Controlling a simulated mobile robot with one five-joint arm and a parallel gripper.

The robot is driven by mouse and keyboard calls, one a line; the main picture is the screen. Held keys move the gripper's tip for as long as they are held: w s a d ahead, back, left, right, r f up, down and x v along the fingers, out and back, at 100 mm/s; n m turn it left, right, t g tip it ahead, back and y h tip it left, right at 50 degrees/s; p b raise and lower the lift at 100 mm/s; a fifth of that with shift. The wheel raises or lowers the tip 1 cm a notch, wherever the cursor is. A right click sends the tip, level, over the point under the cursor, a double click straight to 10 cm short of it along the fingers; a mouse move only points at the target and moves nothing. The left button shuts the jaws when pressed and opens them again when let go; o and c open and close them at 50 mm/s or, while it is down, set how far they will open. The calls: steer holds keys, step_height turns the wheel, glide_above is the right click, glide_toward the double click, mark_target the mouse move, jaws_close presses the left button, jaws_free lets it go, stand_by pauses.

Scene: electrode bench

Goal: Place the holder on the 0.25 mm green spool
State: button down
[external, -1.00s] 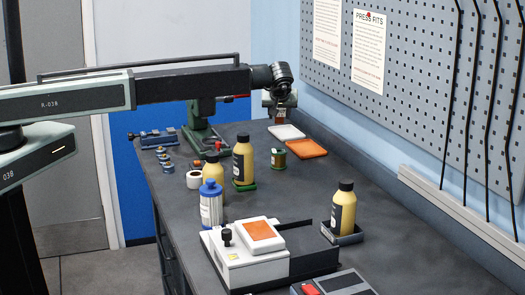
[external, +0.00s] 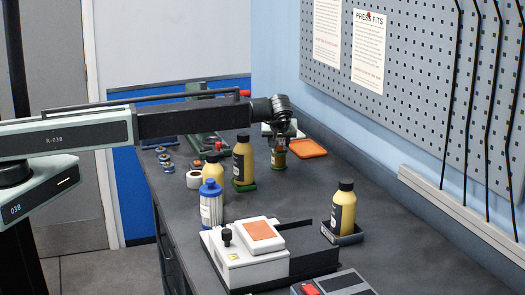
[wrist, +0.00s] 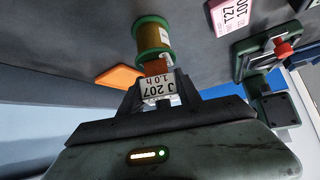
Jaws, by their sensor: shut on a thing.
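The green spool (external: 278,163), wound with gold wire, stands upright on the bench beside the orange tray. It also shows at the top of the wrist view (wrist: 153,40). My gripper (external: 279,143) is directly above it, pointing down. In the wrist view my gripper (wrist: 157,97) is shut on the holder (wrist: 157,85), which has a white label reading "J 207 1.0 h" and an orange-brown end. That end meets the spool's near green rim in the picture; I cannot tell whether they touch. The spool's size marking is not readable.
The orange tray (external: 308,148) lies just right of the spool. A black-capped yellow bottle (external: 243,160) stands to its left on a green base. A green press (external: 205,143) with a red handle is behind.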

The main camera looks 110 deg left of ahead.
steer(key=shift+f, duration=0.1)
steer(key=c, duration=0.8)
jaws_free()
steer(key=shift+c, duration=0.2)
steer(key=shift+d+r, duration=0.1)
steer(key=shift+r, duration=0.25)
steer(key=p+v, duration=0.8)
steer(key=v, duration=0.3)
steer(key=shift+d, duration=0.25)
steer(key=shift+w+r, duration=0.15)
